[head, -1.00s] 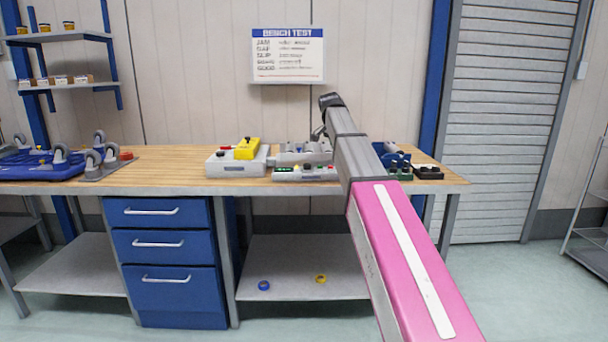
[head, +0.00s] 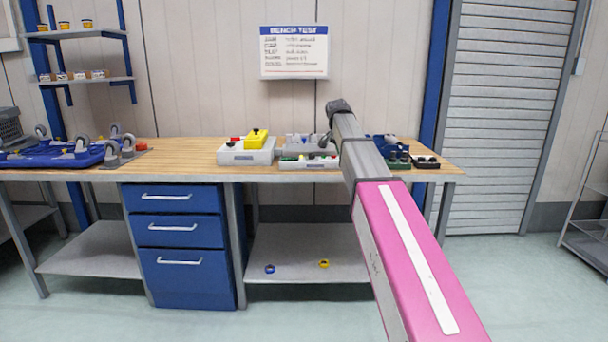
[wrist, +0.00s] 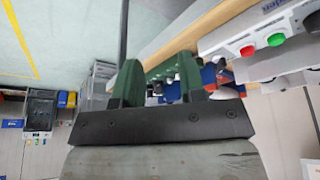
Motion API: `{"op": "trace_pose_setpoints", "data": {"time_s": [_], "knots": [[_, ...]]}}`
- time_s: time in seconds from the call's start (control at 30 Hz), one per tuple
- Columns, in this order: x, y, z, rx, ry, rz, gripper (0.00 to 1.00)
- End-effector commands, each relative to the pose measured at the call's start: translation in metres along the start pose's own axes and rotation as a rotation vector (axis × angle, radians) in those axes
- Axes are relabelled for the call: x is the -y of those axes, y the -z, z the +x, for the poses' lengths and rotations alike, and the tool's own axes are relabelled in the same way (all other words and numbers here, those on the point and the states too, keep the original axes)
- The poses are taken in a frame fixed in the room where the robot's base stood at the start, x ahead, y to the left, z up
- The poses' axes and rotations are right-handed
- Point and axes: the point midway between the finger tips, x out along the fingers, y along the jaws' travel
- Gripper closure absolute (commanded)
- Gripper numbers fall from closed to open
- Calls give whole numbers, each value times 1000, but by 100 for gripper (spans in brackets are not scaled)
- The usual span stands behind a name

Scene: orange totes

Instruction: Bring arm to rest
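My arm, pink near me and grey farther out, reaches forward and slightly left over the workbench (head: 200,175) in the head view. My gripper is hard to make out there, at the far end of the arm. In the wrist view my gripper (wrist: 161,76) has two green fingers standing well apart. No held object shows between them; bench items and a grey rack appear in the background beyond the gap.
On the bench stand a grey box with a yellow block (head: 255,139), a grey device (head: 305,145), and dark green and black boxes (head: 426,161). A blue caster base (head: 65,155) lies at left. Blue drawers (head: 178,240) stand below. The floor before the bench looks clear.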

Motion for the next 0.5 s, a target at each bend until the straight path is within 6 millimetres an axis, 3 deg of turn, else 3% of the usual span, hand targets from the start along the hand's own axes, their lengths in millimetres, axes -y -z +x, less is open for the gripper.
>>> {"op": "trace_pose_setpoints", "data": {"time_s": [0.27,0.5], "knots": [[-18,-34,50,36,1,-83,63],[-48,-86,119,89,10,-205,63]]}}
